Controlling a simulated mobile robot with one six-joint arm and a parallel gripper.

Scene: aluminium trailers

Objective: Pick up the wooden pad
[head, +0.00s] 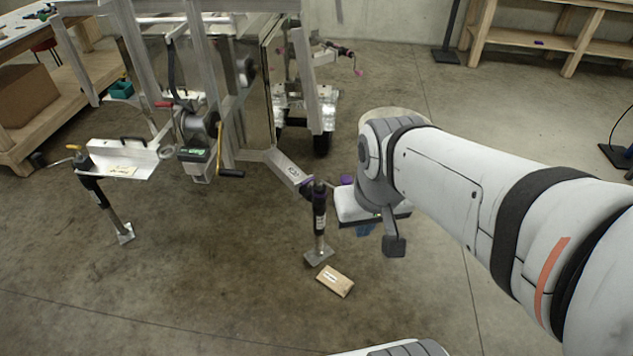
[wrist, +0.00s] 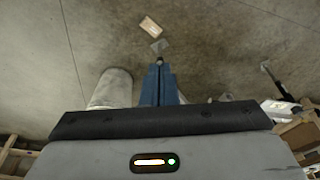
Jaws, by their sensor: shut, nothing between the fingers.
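The wooden pad (head: 334,281) is a small tan block with a white label. It lies flat on the concrete floor beside the square foot plate (head: 319,255) of the trailer's jack. In the wrist view the pad (wrist: 150,27) is at the top, beyond the foot plate (wrist: 160,46). My gripper (wrist: 159,66) has blue fingers that are shut together and empty. In the head view the gripper (head: 365,230) is up and right of the pad, apart from it, and partly hidden by my wrist.
The jack leg (head: 319,210) stands upright just behind the pad. A wooden bench (head: 540,42) is at the back right. Floor in front of the pad is clear.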

